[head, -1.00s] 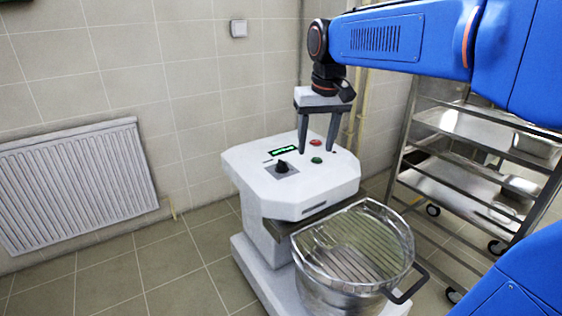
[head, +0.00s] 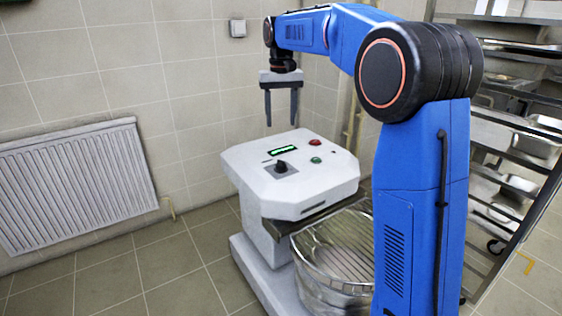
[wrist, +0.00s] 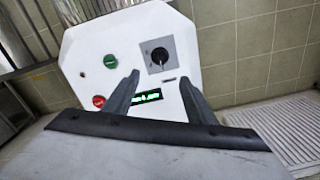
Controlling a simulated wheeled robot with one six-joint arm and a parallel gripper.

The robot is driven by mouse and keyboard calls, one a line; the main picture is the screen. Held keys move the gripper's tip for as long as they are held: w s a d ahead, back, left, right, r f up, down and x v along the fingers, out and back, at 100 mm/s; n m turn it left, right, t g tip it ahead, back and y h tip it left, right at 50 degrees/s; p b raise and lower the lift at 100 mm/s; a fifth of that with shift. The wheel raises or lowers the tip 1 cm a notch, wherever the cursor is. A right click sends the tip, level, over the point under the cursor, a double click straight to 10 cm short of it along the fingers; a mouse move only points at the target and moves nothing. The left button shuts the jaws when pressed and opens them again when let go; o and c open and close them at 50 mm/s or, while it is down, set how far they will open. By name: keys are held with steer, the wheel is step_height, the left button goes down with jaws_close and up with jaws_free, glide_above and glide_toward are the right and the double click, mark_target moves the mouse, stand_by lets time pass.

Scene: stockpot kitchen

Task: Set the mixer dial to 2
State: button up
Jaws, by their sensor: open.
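The mixer (head: 300,185) is a white machine with a sloping top panel. Its black dial (head: 281,166) sits on a grey square plate at the panel's front left; in the wrist view the dial (wrist: 159,55) shows beyond the fingertips. The number it points to is too small to read. A lit green display (head: 283,150), a red button (head: 314,142) and a green button (head: 315,160) are on the same panel. My gripper (head: 281,121) is open and empty, pointing down above the panel's back edge, apart from the dial. In the wrist view my gripper (wrist: 160,82) straddles the display.
A steel bowl with a wire guard (head: 335,250) stands at the mixer's front, partly hidden by my arm. A metal rack with trays (head: 520,140) is at the right. A white radiator (head: 75,185) is on the left wall. Floor at the left is clear.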

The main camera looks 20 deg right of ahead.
mark_target(281, 161)
step_height(281, 161, down, 16)
steer(key=shift+f, duration=0.15)
stand_by(0.4)
steer(key=shift+c, duration=0.2)
steer(key=c, duration=1)
